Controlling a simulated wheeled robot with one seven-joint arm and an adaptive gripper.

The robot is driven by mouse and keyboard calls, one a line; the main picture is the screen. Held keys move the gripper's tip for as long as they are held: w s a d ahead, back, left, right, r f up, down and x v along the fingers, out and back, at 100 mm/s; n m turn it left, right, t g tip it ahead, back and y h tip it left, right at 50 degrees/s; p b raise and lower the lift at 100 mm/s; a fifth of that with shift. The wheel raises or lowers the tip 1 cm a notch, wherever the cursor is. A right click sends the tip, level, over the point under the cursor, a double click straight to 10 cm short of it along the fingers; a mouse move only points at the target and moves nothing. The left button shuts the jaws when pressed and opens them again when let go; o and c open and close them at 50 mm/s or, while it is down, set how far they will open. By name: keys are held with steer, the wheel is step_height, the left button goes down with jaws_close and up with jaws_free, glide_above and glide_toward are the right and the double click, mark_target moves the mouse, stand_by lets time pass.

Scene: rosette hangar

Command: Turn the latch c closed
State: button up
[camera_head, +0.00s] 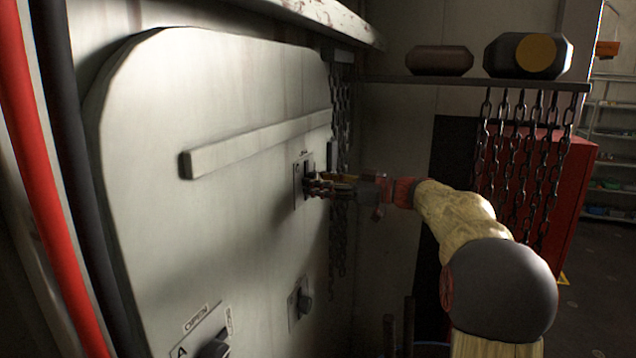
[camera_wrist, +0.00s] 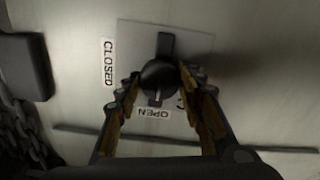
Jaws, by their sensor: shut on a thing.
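Latch c is a black round knob with a bar handle (camera_wrist: 166,45) on a pale square plate (camera_wrist: 200,45). In the wrist view its white pointer mark lies toward the OPEN label (camera_wrist: 152,114), and the CLOSED label (camera_wrist: 108,62) is at the left. My gripper (camera_wrist: 159,78) is shut on the knob, one finger on each side. In the head view my gripper (camera_head: 311,185) reaches the plate (camera_head: 298,182) from the right and hides most of the knob. The plate's letter is partly hidden behind a finger.
A pale door panel (camera_head: 240,85) carries a raised bar (camera_head: 255,143) above the latch. Two other knobs, (camera_head: 215,347) and (camera_head: 305,303), sit lower. Chains (camera_head: 340,110) hang close behind my gripper, and more chains (camera_head: 515,150) hang under a shelf (camera_head: 470,82). A red cabinet (camera_head: 570,185) stands right.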

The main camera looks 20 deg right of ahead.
steer(key=shift+b, duration=0.45)
steer(key=m+b, duration=0.4)
steer(key=m, duration=1.3)
steer(key=shift+d+m, duration=0.1)
steer(key=shift+m, duration=0.3)
steer(key=shift+w, duration=0.1)
steer(key=o, duration=1.2)
steer(key=shift+f, duration=0.1)
steer(key=shift+c, duration=0.2)
steer(key=shift+d, duration=0.1)
steer(key=v, duration=1.2)
